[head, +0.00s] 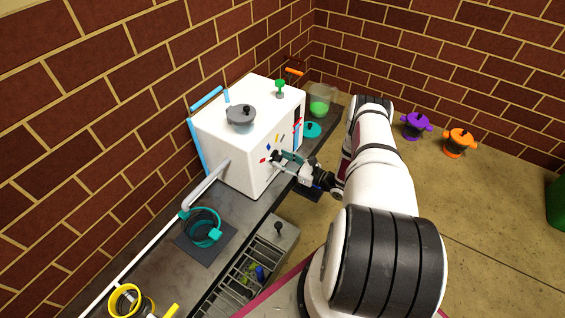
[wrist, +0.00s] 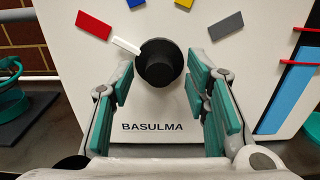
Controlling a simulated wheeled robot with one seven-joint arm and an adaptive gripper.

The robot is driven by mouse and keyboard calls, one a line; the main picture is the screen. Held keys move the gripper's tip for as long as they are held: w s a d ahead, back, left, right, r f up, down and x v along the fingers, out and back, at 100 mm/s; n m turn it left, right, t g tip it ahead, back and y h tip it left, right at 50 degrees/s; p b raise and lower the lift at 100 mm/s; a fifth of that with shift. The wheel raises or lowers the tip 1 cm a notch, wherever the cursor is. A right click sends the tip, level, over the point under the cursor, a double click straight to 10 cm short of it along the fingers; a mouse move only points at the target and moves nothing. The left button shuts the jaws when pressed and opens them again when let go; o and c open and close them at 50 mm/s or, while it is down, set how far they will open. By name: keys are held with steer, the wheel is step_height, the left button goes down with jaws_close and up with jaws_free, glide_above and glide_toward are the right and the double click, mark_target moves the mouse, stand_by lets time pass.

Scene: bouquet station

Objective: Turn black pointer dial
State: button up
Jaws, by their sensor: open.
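The black pointer dial (wrist: 160,62) is on the front of a white machine marked BASULMA. A yellow mark and a grey mark (wrist: 226,26) lie to the right. My gripper (wrist: 160,88) is open, with one teal-padded finger on each side of the dial and gaps between. In the head view, my gripper (head: 283,158) is at the white machine's front (head: 262,178); the dial is mostly hidden there.
The machine stands on a dark counter (head: 160,252) against a brick wall. A teal-ringed holder (head: 204,228) sits left of it, and a clear container with green contents (head: 320,103) stands beyond it. A slotted rack (head: 245,275) lies below the counter front. Purple (head: 416,125) and orange pots (head: 459,141) stand on the right.

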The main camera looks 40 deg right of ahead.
steer(key=shift+w+a, duration=0.15)
steer(key=shift+w, duration=0.1)
jaws_close()
